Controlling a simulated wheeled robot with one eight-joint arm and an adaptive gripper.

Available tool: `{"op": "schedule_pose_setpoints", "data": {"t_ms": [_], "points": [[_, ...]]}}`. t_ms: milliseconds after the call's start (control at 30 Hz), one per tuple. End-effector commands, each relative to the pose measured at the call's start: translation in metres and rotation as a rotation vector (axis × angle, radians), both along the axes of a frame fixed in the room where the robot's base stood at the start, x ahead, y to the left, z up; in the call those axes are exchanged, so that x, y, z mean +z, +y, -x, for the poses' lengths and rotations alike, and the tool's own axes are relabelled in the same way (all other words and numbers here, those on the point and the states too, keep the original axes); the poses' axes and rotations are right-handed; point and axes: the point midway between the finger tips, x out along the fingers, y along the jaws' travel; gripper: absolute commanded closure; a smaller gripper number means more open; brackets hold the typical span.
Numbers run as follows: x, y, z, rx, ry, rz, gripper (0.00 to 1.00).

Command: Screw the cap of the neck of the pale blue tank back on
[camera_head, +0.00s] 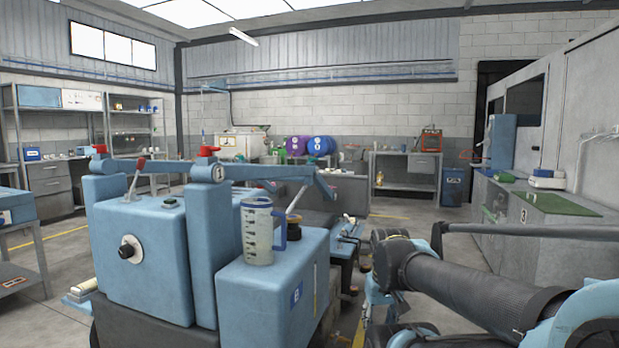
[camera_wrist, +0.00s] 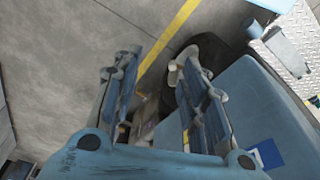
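The pale blue tank (camera_head: 245,300) stands in the middle foreground of the head view, with a blue label on its side. A dark, round cap-like piece (camera_head: 293,219) shows at its top beside the jug; I cannot tell whether it sits on a neck. The tank's side (camera_wrist: 262,100) also fills the right of the wrist view. My gripper (camera_wrist: 158,62) is open in the wrist view, its two fingers well apart beside the tank. I see nothing held between them. In the head view my arm is at the lower right and my fingers cannot be made out.
A clear measuring jug (camera_head: 258,232) with a blue handle stands on the tank top. A larger blue housing (camera_head: 140,245) with a black knob is to the left. A blue lever bar (camera_head: 240,172) crosses above. Floor with a yellow line (camera_wrist: 175,35) lies beyond my fingers.

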Motion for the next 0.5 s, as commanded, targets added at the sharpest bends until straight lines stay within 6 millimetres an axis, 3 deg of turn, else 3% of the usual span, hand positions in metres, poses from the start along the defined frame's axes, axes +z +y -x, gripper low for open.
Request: {"op": "schedule_pose_setpoints", "data": {"t_ms": [33, 133, 267, 500], "points": [[0.005, 0.001, 0.006, -0.008, -0.009, -0.003, 0.42], [0.018, 0.003, -0.002, -0.061, -0.013, -0.022, 0.19], [0.053, 0.012, -0.029, -0.217, -0.016, -0.076, 0.18], [0.135, 0.04, -0.099, -0.636, -0.001, -0.224, 0.18]]}}
